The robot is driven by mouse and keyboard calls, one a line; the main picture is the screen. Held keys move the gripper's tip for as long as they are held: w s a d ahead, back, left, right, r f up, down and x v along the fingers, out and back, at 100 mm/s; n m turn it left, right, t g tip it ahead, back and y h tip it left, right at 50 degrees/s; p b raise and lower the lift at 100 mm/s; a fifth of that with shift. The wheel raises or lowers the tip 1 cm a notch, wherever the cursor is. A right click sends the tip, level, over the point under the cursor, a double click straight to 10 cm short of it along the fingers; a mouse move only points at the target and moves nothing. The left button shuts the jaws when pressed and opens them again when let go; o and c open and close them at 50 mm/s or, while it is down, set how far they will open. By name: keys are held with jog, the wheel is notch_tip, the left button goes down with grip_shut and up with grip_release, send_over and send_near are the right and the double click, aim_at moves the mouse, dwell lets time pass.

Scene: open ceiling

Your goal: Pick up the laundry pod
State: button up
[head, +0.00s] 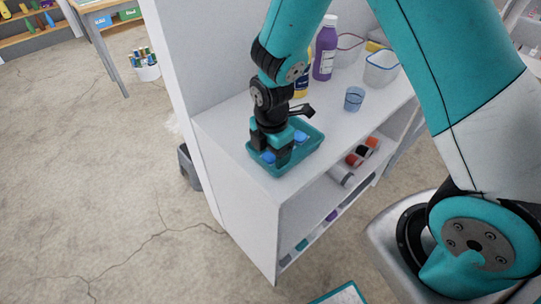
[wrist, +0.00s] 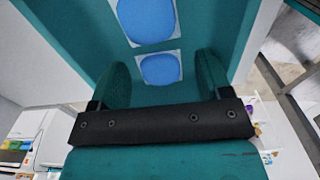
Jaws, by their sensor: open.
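A teal tray (head: 303,157) stands on the white shelf top, near its left front corner. Blue laundry pods in clear square wraps lie in it; one pod (head: 268,157) shows by my gripper and another pod (head: 301,137) lies farther right. My gripper (head: 271,153) points down into the tray, open. In the wrist view, a blue pod (wrist: 160,69) lies between the two spread fingers, and a second pod (wrist: 147,20) lies just beyond them. I cannot tell whether the fingers touch the near pod. My gripper and wrist hide part of the tray.
Behind the tray stand a purple bottle (head: 325,48), a partly hidden yellow bottle (head: 302,85), a small blue cup (head: 354,99) and a white bin (head: 381,68). A white wall panel (head: 192,50) rises at the left. The shelf top is bare right of the tray.

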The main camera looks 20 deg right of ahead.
jog(key=shift+f, duration=0.3)
jog(key=c, duration=1)
jog(key=shift+r, duration=0.15)
notch_tip(320, 180, up, 20)
jog(key=shift+p, duration=0.3)
